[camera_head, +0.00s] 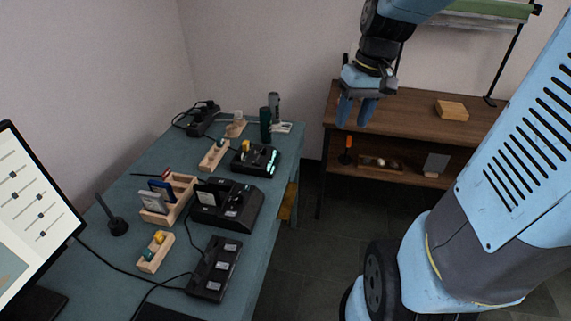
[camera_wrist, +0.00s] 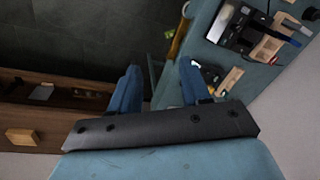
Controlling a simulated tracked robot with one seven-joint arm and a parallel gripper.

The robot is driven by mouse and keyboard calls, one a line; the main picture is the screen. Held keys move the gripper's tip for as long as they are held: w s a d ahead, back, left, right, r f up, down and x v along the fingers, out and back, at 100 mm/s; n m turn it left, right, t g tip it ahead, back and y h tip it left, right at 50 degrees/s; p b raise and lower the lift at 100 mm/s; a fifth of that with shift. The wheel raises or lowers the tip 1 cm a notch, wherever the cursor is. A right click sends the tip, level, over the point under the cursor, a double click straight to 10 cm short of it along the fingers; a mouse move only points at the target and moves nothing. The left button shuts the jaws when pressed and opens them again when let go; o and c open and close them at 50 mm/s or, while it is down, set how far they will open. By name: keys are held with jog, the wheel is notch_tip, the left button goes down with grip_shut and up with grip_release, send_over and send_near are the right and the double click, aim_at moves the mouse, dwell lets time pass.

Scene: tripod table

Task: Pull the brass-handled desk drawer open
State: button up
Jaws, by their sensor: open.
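The blue-grey desk (camera_head: 95,262) stands on the left in the head view. A small yellow-brown part (camera_head: 288,204) shows under its right edge, on the side facing the open floor. The same edge in the wrist view bears a brass-brown strip (camera_wrist: 178,42), which may be the drawer front or its handle; the drawer's outline is too small to tell. My gripper (camera_head: 356,110) is open and empty, pointing down in the air to the right of the desk's far end. In the wrist view its two blue fingers (camera_wrist: 158,82) are apart, with the strip beyond them.
Chargers (camera_head: 228,205), wooden holders (camera_head: 155,252) and cables crowd the desk top. A monitor (camera_head: 35,205) stands at the left. A brown shelf unit (camera_head: 400,110) with a wooden block (camera_head: 451,110) stands against the back wall. Dark floor lies free between desk and shelf.

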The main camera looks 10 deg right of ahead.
jog(key=w+d+f+y, duration=0.2)
jog(key=w+f+y, duration=0.25)
jog(key=f, duration=0.85)
jog(key=w+d+f+m+y, duration=0.1)
jog(key=w+f+y, duration=0.35)
jog(key=f, duration=0.85)
jog(key=w+d+f+y, duration=0.25)
jog(key=f+y, duration=0.45)
jog(key=f, duration=0.7)
jog(key=a, duration=1.3)
jog(key=shift+a+r+g, duration=0.15)
jog(key=shift+a+g, duration=0.15)
jog(key=shift+a, duration=0.05)
jog(key=shift+c, duration=0.4)
jog(key=c, duration=0.7)
jog(key=shift+s, duration=0.1)
grip_shut()
jog(key=shift+d, duration=0.1)
